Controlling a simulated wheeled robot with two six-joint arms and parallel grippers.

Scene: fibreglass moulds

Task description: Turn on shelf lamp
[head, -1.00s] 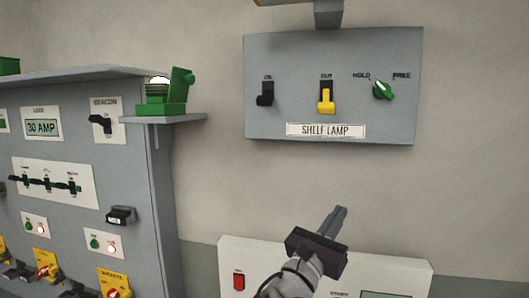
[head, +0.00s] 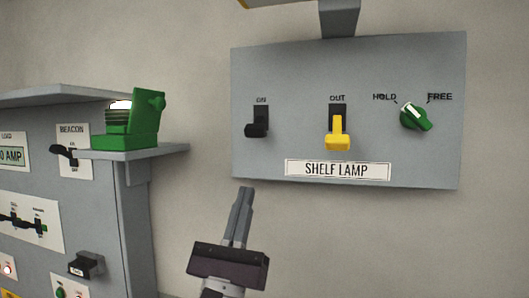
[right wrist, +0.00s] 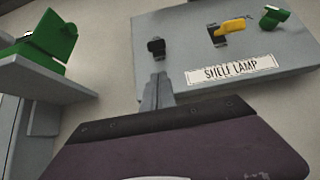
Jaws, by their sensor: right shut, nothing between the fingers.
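The grey shelf lamp panel (head: 300,75) is on the wall, with a "SHELF LAMP" label (head: 337,170). On its left is a black toggle switch (head: 257,124) marked ON above, its lever pointing down. In the middle is a yellow lever (head: 338,134) marked OUT, also down. On the right is a green knob (head: 415,117) between HOLD and FREE. My right gripper (head: 244,192) is shut and empty, just below the panel's lower left edge. In the right wrist view its fingers (right wrist: 158,80) point up below the black switch (right wrist: 156,48). My left gripper is not in view.
A grey control cabinet (head: 110,215) stands at the left. A shelf (head: 135,153) on its side carries a green device (head: 132,125), left of my right gripper. A grey bracket (head: 340,18) rises from the panel's top. The wall between cabinet and panel is clear.

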